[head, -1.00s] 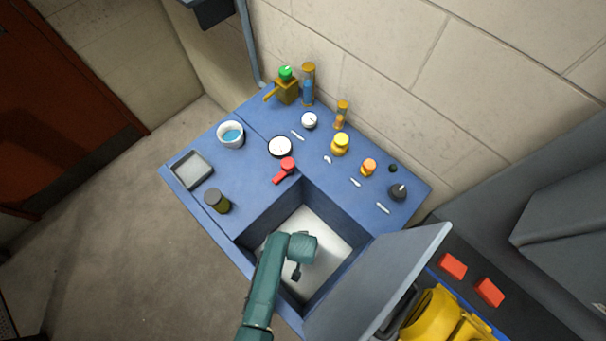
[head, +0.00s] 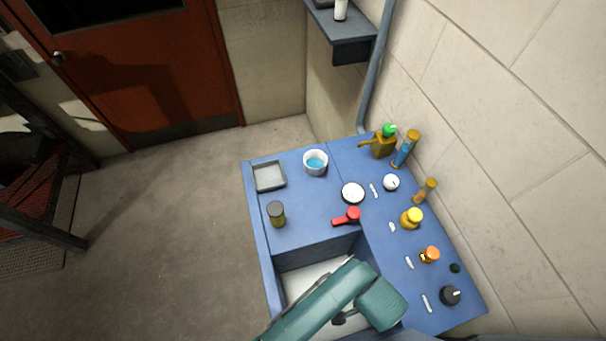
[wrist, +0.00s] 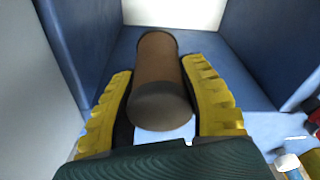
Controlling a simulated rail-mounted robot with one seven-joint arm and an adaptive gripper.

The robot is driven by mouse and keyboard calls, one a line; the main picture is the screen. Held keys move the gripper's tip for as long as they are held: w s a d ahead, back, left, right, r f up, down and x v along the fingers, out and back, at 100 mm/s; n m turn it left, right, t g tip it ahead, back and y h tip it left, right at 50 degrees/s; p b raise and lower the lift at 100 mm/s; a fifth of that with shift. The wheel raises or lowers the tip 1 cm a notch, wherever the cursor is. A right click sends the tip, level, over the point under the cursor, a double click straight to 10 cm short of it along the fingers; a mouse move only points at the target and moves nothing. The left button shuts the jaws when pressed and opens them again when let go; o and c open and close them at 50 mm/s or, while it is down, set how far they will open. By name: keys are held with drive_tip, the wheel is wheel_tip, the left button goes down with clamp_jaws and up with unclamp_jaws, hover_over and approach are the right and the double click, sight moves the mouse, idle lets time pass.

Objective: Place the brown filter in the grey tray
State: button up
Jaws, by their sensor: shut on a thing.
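The brown filter (wrist: 157,75), a brown cylinder with a darker end, lies between the yellow ridged fingers of my gripper (wrist: 163,90) in the wrist view. The gripper is shut on it. In the head view my teal arm (head: 325,300) reaches over the open basin and hides the filter and most of the gripper. The grey tray (head: 269,176), shallow and square, sits at the far left corner of the blue bench in the head view. It looks empty. The gripper is well apart from it, towards the near side.
An olive jar with a dark lid (head: 277,214) stands near the bench's left edge. A white cup with blue liquid (head: 315,163) stands right of the tray. A red-handled valve (head: 347,216), a white gauge (head: 353,193) and several yellow and orange fittings occupy the right side.

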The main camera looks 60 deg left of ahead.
drive_tip(key=d+r+m, duration=0.2)
drive_tip(key=d+r, duration=0.2)
drive_tip(key=r, duration=0.3)
drive_tip(key=w+a+r+n+p, duration=0.1)
drive_tip(key=w+a+r+n, duration=0.15)
drive_tip(key=a, duration=0.85)
drive_tip(key=w+a+r+n+p, duration=0.15)
drive_tip(key=w+a, duration=0.25)
drive_tip(key=a, duration=0.7)
drive_tip(key=s+a+r+n+b, duration=0.1)
drive_tip(key=s+a+n+b, duration=0.15)
drive_tip(key=s+a, duration=0.45)
drive_tip(key=s+a+r+n+y+b, duration=0.1)
drive_tip(key=s+a+n, duration=0.25)
drive_tip(key=a, duration=0.85)
drive_tip(key=s+a+r+n+b, duration=0.1)
drive_tip(key=s+a+r+n, duration=0.1)
drive_tip(key=s+a, duration=0.55)
drive_tip(key=shift+g, duration=0.3)
drive_tip(key=f, duration=0.3)
drive_tip(key=w+a+f, duration=0.1)
drive_tip(key=f, duration=0.3)
drive_tip(key=w+f+b, duration=0.1)
drive_tip(key=f, duration=0.2)
drive_tip(key=shift+w+a+f, duration=0.1)
drive_tip(key=shift+a+f, duration=0.05)
drive_tip(key=shift+f, duration=0.15)
drive_tip(key=o, duration=1.1)
